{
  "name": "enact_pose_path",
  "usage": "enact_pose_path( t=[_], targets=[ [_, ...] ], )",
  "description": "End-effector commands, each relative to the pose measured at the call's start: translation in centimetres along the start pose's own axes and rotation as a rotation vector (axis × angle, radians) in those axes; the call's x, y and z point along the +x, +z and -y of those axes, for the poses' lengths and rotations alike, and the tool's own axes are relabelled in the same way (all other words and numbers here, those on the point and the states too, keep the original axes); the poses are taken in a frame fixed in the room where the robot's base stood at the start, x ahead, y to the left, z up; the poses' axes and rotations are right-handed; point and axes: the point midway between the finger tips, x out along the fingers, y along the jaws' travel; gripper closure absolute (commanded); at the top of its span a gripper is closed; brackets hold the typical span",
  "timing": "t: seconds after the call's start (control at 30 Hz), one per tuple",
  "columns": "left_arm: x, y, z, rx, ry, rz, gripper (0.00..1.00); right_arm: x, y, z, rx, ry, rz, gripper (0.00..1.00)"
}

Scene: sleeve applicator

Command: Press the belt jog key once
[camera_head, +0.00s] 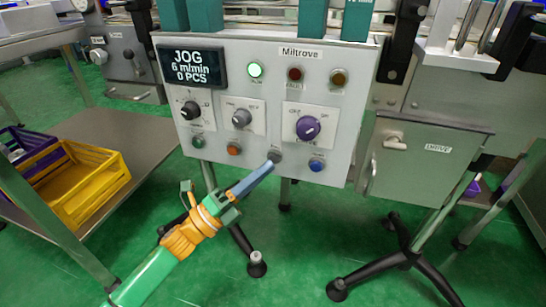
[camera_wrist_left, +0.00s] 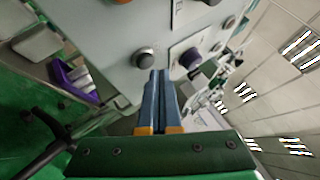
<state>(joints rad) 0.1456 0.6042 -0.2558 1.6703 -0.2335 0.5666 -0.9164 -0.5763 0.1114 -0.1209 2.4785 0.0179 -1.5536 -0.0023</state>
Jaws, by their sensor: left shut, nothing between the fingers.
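The control panel (camera_head: 345,130) has a bottom row of round keys: green (camera_head: 198,141), orange (camera_head: 234,150), dark grey (camera_head: 274,156) and blue (camera_head: 316,163). Their labels are too small to read, so I cannot tell by label which is the belt jog key. My left gripper (camera_head: 268,166) is shut and empty, its blue fingertips at the dark grey key. In the left wrist view the fingers (camera_wrist_left: 160,75) point at the panel close to a dark round key (camera_wrist_left: 145,58). Whether they touch it I cannot tell. My right gripper is out of view.
The display (camera_head: 190,65) reads JOG, 6 m/min, 0 PCS. A purple knob (camera_head: 308,128) and two other knobs sit above the keys. A yellow crate (camera_head: 85,190) is on the left shelf; the DRIVE cabinet (camera_head: 425,160) is at right.

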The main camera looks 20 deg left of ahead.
Motion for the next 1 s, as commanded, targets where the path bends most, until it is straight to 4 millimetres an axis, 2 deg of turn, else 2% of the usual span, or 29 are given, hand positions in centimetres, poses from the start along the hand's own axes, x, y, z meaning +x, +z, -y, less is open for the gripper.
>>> enact_pose_path(
  t=[0.37,0.8,1.0],
  targets=[
    [-0.3,-0.3,0.4,-0.001,0.0,-0.001,1.0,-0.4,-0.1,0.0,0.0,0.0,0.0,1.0],
    [-3.3,-2.4,2.6,-0.002,0.001,0.0,1.0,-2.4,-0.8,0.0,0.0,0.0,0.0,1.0],
    [-3.7,-2.7,2.8,0.0,-0.002,-0.001,1.0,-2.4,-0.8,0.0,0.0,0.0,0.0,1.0]
  ],
)
